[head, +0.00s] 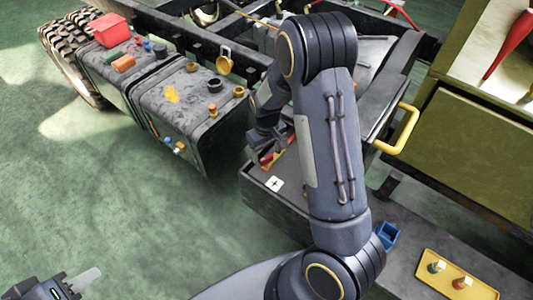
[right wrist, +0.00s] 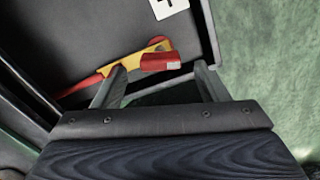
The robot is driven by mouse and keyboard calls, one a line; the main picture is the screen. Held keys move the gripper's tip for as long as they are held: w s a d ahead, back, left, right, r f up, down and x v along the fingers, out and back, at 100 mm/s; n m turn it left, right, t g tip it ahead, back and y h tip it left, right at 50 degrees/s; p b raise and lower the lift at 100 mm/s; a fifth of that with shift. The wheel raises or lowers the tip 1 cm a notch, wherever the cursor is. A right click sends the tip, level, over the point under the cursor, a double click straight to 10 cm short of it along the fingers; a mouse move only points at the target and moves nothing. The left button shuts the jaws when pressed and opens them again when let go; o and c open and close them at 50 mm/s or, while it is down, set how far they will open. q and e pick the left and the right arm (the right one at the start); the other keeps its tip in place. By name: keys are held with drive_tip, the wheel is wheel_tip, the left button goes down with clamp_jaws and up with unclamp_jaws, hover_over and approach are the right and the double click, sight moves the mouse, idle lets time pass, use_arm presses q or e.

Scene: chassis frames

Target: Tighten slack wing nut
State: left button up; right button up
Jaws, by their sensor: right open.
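A yellow and red fitting (head: 270,160) sits inside a dark open box (head: 262,200) beside a white label with a plus sign (head: 275,183). In the right wrist view the fitting (right wrist: 158,62) has a red block end and a red lead or strip running left. My right gripper (head: 262,138) is over the box. In the right wrist view its fingers (right wrist: 160,76) are apart, with the red block seen between and beyond them; contact cannot be told. I cannot clearly pick out a wing nut. My left gripper (head: 84,280) is at the bottom left, its jaws unclear.
A dark tank (head: 190,110) with caps and small parts stands left of the box. A yellow handle (head: 403,132) rises at right. A blue cup (head: 388,235) and a yellow tray (head: 457,278) lie at lower right. Green floor is clear at left.

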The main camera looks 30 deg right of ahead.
sight(267, 161)
drive_tip(key=shift+f, duration=1.15)
drive_tip(key=c, duration=1)
drive_tip(key=m, duration=0.5)
drive_tip(key=shift+r+m+p, duration=0.1)
drive_tip(key=shift+m+p, duration=0.2)
drive_tip(key=shift+m, duration=0.1)
drive_tip(key=m+p, duration=0.1)
drive_tip(key=m, duration=0.5)
drive_tip(key=shift+m, duration=0.3)
